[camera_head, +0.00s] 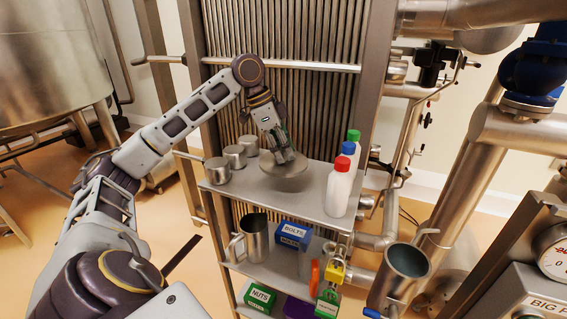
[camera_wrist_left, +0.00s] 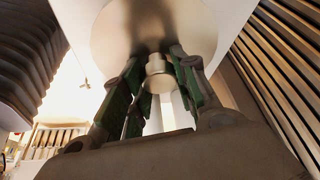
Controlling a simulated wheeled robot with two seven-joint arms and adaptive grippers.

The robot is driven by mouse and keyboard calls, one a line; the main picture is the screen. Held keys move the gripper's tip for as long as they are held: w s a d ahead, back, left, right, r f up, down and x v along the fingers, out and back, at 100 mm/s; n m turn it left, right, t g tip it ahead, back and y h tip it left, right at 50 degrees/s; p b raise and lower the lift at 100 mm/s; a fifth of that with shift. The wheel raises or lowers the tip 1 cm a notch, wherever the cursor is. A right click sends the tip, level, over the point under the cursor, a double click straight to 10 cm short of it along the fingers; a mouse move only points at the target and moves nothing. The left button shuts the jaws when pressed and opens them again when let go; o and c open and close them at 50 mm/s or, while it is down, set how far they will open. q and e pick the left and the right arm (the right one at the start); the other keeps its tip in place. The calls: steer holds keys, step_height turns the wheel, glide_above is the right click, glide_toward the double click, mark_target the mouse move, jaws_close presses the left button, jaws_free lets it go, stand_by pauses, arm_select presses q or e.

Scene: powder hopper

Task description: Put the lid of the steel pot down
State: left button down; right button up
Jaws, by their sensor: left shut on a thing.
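I cannot tell whether the lid touches the shelf. An open steel jug (camera_head: 254,240) with a handle stands on the lower shelf. An open steel vessel (camera_head: 402,272) shows at the lower right. I cannot tell which is the lid's pot. My right gripper is out of view.
The upper shelf (camera_head: 240,193) holds several small steel cups (camera_head: 235,156) at the left and bottles with red (camera_head: 342,164), blue and green caps at the right. Below are a blue BOLTS box (camera_head: 292,236), a green NUTS box (camera_head: 259,297) and padlocks (camera_head: 334,272). Pipes crowd the right.

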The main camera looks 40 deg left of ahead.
arm_select(q)
steer(key=shift+f, duration=0.4)
step_height(320, 180, down, 2)
steer(key=shift+f+b, duration=0.1)
steer(key=shift+b, duration=0.5)
steer(key=shift+f, duration=0.6)
steer(key=c, duration=1.6)
jaws_free()
steer(key=shift+f+b, duration=0.1)
steer(key=shift+b, duration=0.2)
steer(key=o, duration=0.5)
steer(key=shift+r, duration=0.25)
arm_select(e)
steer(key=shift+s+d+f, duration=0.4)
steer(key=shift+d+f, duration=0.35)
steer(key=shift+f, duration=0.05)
